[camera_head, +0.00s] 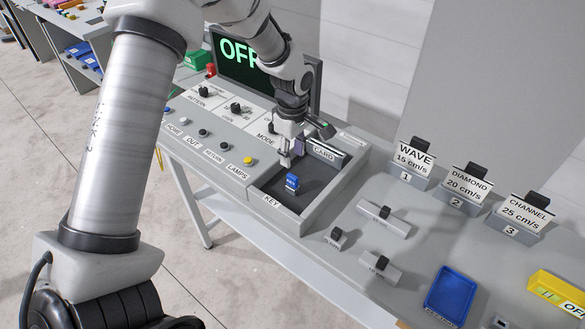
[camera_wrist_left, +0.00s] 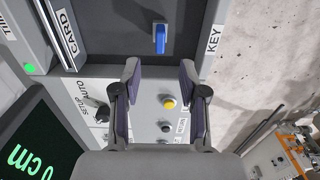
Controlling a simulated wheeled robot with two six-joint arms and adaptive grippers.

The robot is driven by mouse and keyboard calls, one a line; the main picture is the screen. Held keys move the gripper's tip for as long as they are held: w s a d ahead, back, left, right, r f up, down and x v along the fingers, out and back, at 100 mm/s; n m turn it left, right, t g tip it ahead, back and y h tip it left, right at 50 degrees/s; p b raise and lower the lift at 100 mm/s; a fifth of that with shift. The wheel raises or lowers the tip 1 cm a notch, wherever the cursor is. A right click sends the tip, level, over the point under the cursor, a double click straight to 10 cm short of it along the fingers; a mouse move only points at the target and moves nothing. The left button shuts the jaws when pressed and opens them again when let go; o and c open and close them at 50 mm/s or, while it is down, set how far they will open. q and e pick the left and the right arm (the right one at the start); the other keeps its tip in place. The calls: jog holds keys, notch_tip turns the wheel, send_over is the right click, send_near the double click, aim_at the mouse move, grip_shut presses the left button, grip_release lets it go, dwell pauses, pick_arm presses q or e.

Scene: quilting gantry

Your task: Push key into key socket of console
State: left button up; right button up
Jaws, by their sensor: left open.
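The blue key (camera_head: 292,183) stands in the dark recessed panel of the console (camera_head: 352,158), near the front edge marked KEY. It also shows in the left wrist view (camera_wrist_left: 160,40), ahead of the fingers. I cannot tell how deep it sits, and the key socket itself is hidden beneath it. My left gripper (camera_head: 291,156) is open and empty over the console, just behind the key and apart from it. In the left wrist view its two fingers (camera_wrist_left: 160,80) are spread wide with nothing between them. My right gripper is not in view.
A monitor (camera_head: 234,62) reading OFF stands behind the knobs and buttons, including a yellow button (camera_head: 248,160). To the right are labelled card holders (camera_head: 466,184), small grey blocks with black knobs (camera_head: 381,267), a blue tray (camera_head: 430,304) and a yellow device (camera_head: 556,291).

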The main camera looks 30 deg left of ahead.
pick_arm(q)
notch_tip(320, 180, up, 4)
jog(key=shift+f, duration=0.1)
dwell(0.8)
